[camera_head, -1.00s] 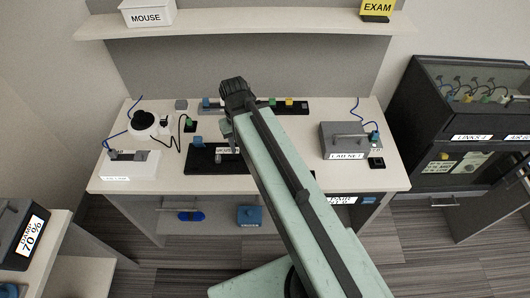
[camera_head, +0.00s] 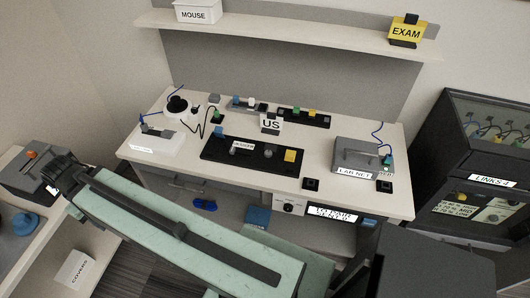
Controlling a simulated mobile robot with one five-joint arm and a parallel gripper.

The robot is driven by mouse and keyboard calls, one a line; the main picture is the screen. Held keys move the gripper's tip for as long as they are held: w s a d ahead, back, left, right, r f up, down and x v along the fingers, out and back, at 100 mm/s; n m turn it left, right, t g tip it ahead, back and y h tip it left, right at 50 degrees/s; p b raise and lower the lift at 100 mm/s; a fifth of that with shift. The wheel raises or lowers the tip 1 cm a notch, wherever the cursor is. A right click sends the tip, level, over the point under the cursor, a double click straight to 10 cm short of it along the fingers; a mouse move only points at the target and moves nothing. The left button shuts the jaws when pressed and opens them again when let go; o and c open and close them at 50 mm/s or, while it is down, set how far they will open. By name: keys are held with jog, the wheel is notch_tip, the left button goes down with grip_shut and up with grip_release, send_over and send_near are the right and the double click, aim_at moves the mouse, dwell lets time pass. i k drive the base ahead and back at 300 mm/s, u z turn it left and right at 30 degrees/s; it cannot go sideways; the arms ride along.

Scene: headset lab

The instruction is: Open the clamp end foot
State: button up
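I cannot make out a clamp end foot for certain. A dark box (camera_head: 28,168) with an orange part (camera_head: 32,154) on top stands on the side table at the left; in the earlier frame its front carries a label ending in "70 %". My gripper (camera_head: 55,186) is at the end of my pale green arm, in front of this box's right side, and hides part of it and its label. The fingers are too dark and small to tell whether they are open or shut, or whether they touch the box.
A blue round object (camera_head: 25,223) sits on the left table (camera_head: 50,232). A white "COVERS" box (camera_head: 75,268) is below. The main desk (camera_head: 330,205) holds a black tray (camera_head: 217,156), a grey "LAB NET" box (camera_head: 357,157) and a white device (camera_head: 157,143). A black cabinet (camera_head: 470,200) stands at the right.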

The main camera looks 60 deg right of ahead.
aim_at(290, 155)
jog(key=u, duration=0.05)
jog(key=k, duration=1.2)
jog(key=u, duration=0.3)
